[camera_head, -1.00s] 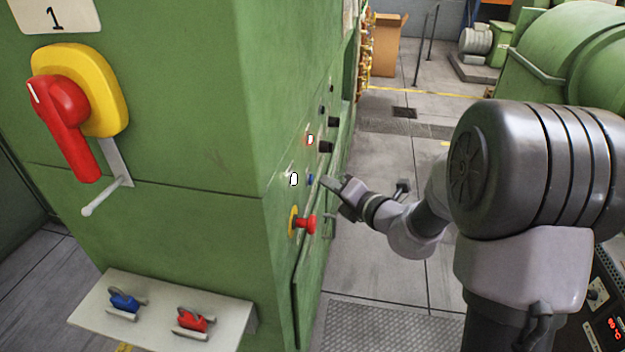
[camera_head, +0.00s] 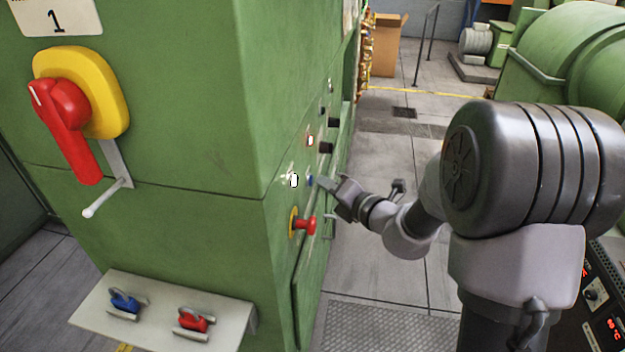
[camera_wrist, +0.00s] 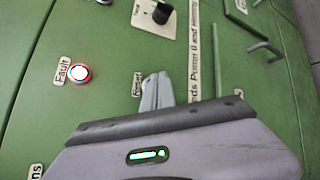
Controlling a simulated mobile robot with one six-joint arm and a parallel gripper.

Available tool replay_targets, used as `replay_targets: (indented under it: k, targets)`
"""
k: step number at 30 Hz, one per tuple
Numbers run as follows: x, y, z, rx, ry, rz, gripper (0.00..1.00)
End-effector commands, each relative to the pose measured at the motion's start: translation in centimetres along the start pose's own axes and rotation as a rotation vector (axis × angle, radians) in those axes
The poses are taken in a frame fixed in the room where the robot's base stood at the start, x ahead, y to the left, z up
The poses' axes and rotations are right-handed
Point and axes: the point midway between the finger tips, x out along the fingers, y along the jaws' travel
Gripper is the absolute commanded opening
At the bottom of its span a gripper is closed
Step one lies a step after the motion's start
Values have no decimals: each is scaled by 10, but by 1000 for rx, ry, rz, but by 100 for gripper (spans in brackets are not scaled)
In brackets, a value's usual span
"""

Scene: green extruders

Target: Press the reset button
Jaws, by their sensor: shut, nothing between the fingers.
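The blue reset button (camera_head: 309,180) is on the side panel of the green cabinet, just left of my gripper's tip in the head view. My gripper (camera_head: 318,181) is shut and empty, with its fingertips at or very close to the button; I cannot tell whether they touch. In the wrist view the shut fingers (camera_wrist: 157,91) lie beside the label reading "Reset" (camera_wrist: 137,85) and hide the button itself.
A lit Fault lamp (camera_wrist: 79,73) is left of the fingers, and a black knob (camera_wrist: 161,13) is above them. A red emergency stop (camera_head: 306,225) juts out below the button. A red rotary switch (camera_head: 66,125) is on the front. The floor beside the panel is clear.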

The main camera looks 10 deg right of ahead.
Motion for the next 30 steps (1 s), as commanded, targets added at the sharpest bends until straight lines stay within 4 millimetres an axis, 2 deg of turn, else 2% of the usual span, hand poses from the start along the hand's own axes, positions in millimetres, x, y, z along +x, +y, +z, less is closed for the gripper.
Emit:
replay_targets:
  k: [30]
  targets:
    - [6, 4, -4, 0, 0, 0, 0]
